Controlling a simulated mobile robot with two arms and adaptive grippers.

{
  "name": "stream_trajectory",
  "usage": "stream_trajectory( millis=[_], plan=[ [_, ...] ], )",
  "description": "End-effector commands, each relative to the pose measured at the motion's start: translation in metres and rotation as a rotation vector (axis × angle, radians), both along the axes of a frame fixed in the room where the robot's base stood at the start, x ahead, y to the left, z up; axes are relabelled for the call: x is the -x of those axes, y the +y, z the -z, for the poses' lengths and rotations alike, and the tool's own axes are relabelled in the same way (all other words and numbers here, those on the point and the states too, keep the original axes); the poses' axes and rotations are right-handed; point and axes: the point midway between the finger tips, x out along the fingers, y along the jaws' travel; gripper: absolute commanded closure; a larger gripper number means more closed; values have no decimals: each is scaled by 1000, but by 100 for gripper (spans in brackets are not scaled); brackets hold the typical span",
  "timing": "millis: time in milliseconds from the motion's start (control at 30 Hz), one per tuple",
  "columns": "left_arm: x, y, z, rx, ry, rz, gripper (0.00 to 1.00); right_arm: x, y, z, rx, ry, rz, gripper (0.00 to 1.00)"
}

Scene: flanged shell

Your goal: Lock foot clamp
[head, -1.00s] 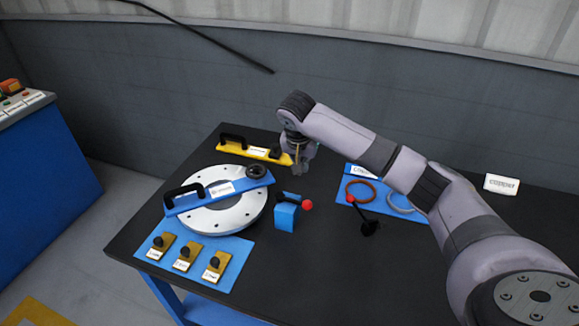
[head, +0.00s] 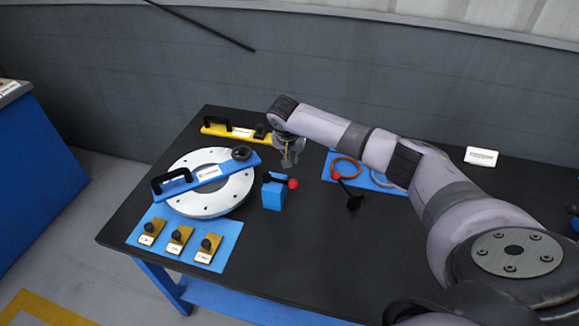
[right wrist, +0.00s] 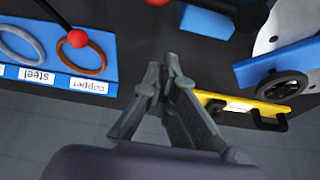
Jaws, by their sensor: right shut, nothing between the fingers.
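A blue block (head: 272,197) with a black lever and a red knob (head: 293,184) stands right of the white flanged disc (head: 212,198). A second black lever with a red knob (head: 335,176) rises from a small black base (head: 354,203) further right. Which one is the foot clamp I cannot tell. My right gripper (head: 289,160) is shut and empty, behind the blue block and apart from both levers. In the right wrist view its fingertips (right wrist: 163,68) point between the second red knob (right wrist: 77,38) and the blue block (right wrist: 208,20). My left gripper is out of view.
A blue bar (head: 207,173) with a handle and black knob lies across the disc. A yellow bar (head: 236,133) lies behind. Brown blocks with black knobs sit on a blue mat (head: 219,255). A blue tray (head: 332,158) with rings is at right. The front table is clear.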

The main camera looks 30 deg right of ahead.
Motion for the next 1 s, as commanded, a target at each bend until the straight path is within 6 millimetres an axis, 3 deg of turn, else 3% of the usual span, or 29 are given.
stream_trajectory(
  millis=[67, 300, 1000],
  plan=[
    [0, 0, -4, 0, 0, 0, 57, -2, -4, 12, 2, 2, 2, 100],
    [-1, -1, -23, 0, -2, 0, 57, 17, 21, 15, 1, 0, -3, 100],
    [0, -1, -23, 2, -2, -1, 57, 16, 32, 20, -1, -1, 13, 100]
  ],
)
